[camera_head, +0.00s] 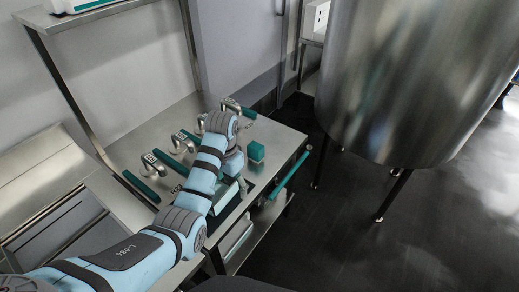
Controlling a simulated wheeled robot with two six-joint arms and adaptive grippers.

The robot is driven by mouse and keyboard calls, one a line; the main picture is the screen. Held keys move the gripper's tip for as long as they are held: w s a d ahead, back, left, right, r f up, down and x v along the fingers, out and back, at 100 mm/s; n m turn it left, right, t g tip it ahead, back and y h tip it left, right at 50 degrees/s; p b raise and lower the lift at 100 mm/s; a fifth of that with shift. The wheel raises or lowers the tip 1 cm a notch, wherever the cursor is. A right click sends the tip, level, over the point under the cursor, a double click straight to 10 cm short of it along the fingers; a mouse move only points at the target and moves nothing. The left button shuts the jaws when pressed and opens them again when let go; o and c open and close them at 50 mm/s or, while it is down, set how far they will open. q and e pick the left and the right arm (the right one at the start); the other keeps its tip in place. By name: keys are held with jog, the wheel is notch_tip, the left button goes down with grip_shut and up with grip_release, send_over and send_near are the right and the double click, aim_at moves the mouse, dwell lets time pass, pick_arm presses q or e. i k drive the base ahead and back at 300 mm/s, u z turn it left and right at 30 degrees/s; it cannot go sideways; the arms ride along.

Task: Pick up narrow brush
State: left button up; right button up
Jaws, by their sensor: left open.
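Several brushes with green parts and metal bracket-like handles lie on the steel table: one at the left (154,163), one in the middle (184,141) and one at the back (236,107). I cannot tell for sure which is the narrow brush. A small green block (257,152) stands to the right of my left wrist. My left gripper (243,187) is open, small in view and pointing down near the table's front right edge. It is apart from the brushes at the left and back; my forearm hides part of the table. My right gripper is not in view.
The steel table (282,137) has a long green bar (288,178) along its right edge. A large steel vat (400,80) on legs stands at the right. A raised shelf (85,15) is at the back left. Dark floor (345,225) lies open at the right.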

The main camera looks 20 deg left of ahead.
aim_at(255, 151)
jog(key=i, duration=0.9)
